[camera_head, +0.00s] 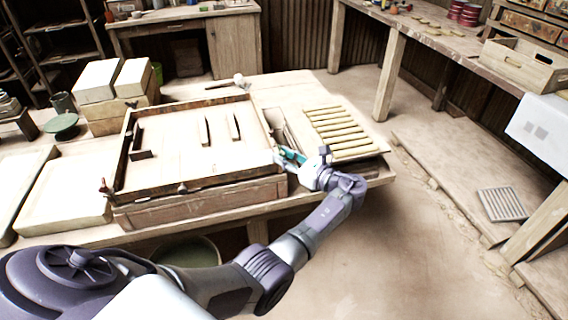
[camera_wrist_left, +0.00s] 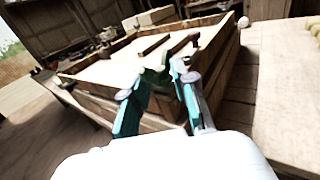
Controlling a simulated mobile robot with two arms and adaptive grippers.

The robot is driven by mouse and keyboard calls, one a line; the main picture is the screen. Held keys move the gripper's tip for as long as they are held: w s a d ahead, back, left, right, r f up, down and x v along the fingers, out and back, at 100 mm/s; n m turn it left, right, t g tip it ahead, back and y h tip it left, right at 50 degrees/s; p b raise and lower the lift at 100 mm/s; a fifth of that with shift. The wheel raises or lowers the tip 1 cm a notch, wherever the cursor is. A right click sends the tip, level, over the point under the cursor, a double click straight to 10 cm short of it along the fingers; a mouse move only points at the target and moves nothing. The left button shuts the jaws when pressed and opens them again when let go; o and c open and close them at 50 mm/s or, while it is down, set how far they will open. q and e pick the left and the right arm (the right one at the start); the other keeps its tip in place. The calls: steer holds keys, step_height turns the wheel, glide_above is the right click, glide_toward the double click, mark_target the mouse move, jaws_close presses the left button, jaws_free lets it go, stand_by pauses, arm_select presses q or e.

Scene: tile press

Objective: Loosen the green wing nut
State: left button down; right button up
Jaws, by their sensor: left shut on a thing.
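The green wing nut (camera_wrist_left: 154,76) is at the near corner of the wooden press frame in the left wrist view. My left gripper (camera_wrist_left: 160,88) has its teal fingers on either side of it and is shut on it. In the head view my left gripper (camera_head: 284,156) reaches the right front corner of the frame (camera_head: 200,179), and its fingers hide the nut there. My right gripper is not in view.
A slatted rack (camera_head: 338,131) lies right of the gripper. Pale blocks (camera_head: 97,80) stand at left.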

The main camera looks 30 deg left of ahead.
arm_select(q)
steer(key=shift+w+r+n+g, duration=0.15)
steer(key=shift+r+n+g, duration=0.15)
steer(key=c, duration=1.1)
jaws_free()
steer(key=shift+a+f, duration=0.1)
steer(key=shift+f, duration=0.15)
steer(key=d, duration=1.2)
steer(key=shift+s, duration=0.3)
steer(key=shift+f, duration=0.1)
